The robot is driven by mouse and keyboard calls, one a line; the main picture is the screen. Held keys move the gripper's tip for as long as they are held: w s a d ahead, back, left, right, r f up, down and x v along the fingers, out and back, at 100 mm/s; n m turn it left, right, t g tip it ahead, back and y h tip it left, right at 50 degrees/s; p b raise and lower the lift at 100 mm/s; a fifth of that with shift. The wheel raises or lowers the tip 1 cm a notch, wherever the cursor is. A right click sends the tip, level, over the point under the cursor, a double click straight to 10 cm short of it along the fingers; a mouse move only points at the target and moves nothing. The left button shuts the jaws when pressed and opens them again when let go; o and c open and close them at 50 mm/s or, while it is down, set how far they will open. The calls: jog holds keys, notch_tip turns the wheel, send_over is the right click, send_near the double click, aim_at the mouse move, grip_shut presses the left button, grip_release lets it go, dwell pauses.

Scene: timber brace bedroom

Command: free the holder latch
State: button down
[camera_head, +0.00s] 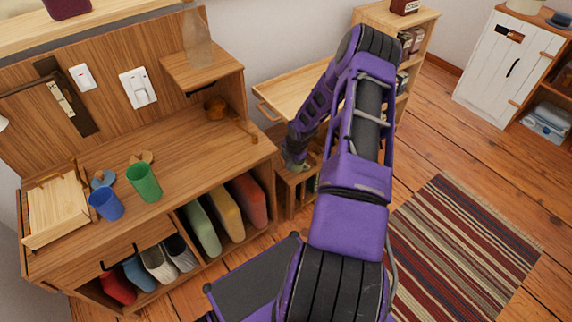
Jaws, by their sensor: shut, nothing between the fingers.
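A dark wooden upright board with a pale metal latch-like fitting (61,101) is on the wooden back panel at the far left. It looks like the holder latch, but its details are too small to tell whether it is fastened. My purple arm reaches up across the middle and bends down to the left. My gripper (291,163) is shut and empty, low beside the light wooden desk, well to the right of the latch and apart from it. The arm hides part of the desk and what lies behind it.
A glass bottle (197,42) stands on the raised shelf. A striped rug (465,250) covers open floor at right.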

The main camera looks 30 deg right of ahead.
jog(key=shift+r, duration=0.1)
jog(key=shift+r+p, duration=0.6)
jog(key=shift+r, duration=0.15)
jog(key=shift+s+r, duration=0.1)
